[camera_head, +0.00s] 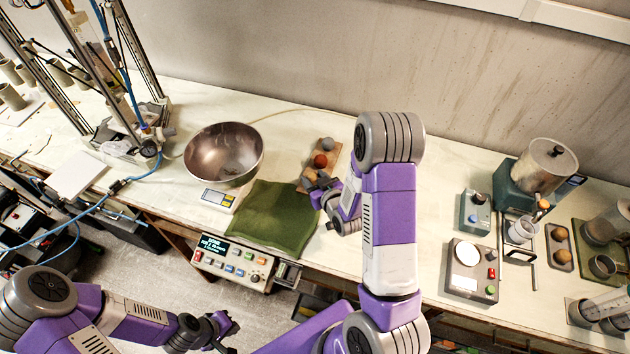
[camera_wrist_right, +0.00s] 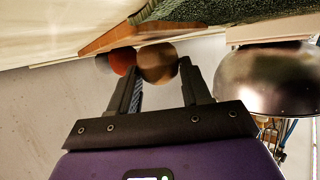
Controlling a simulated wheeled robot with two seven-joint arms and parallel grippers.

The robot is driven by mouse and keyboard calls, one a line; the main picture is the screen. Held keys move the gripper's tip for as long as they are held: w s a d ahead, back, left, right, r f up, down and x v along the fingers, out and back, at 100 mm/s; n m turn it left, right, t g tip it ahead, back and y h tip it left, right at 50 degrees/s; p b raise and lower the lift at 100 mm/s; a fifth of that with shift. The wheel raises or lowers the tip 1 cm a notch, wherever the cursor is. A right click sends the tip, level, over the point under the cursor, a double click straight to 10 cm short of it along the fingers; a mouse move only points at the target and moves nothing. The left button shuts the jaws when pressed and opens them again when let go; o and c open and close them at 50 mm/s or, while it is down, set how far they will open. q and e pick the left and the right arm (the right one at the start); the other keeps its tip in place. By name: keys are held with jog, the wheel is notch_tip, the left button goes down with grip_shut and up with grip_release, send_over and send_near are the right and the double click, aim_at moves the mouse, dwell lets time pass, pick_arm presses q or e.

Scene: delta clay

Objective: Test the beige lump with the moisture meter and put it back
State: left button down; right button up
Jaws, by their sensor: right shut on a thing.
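The beige lump (camera_wrist_right: 158,62) is between the fingers of my right gripper (camera_wrist_right: 160,85), which is shut on it. In the head view the lump (camera_head: 309,174) is at the front end of a wooden board (camera_head: 331,174), partly hidden by my right gripper (camera_head: 316,184). The lump is at the board; I cannot tell if it touches it. A red lump (camera_head: 320,160) and a grey lump (camera_head: 327,143) sit behind it. A grey box with a round white disc (camera_head: 467,254) stands to the right; I cannot tell if it is the moisture meter. My left gripper (camera_head: 222,326) is low at the front, its jaws unclear.
A metal bowl (camera_head: 222,152) and a green cloth (camera_head: 270,215) lie left of the board. A control panel (camera_head: 232,262) sits at the bench's front edge. A smaller box (camera_head: 474,213), a metal canister (camera_head: 545,168) and a small tray (camera_head: 558,263) stand at the right.

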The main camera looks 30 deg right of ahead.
jog(key=shift+s+a+f, duration=0.15)
jog(key=shift+s+f, duration=0.2)
jog(key=shift+f, duration=0.45)
jog(key=shift+s+b, duration=0.1)
jog(key=shift+b, duration=0.2)
jog(key=o, duration=1.3)
jog(key=shift+f, duration=0.1)
jog(key=shift+s, duration=0.1)
jog(key=shift+s+r, duration=0.25)
jog(key=shift+s, duration=0.15)
jog(key=s+r+p, duration=0.3)
jog(key=p, duration=0.1)
jog(key=shift+s, duration=0.3)
jog(key=p, duration=0.3)
jog(key=shift+s+a+r, duration=0.1)
jog(key=shift+s+r, duration=0.25)
jog(key=shift+r, duration=0.05)
jog(key=shift+s+r+p, duration=0.2)
jog(key=shift+s+p, duration=0.3)
jog(key=shift+p, duration=0.65)
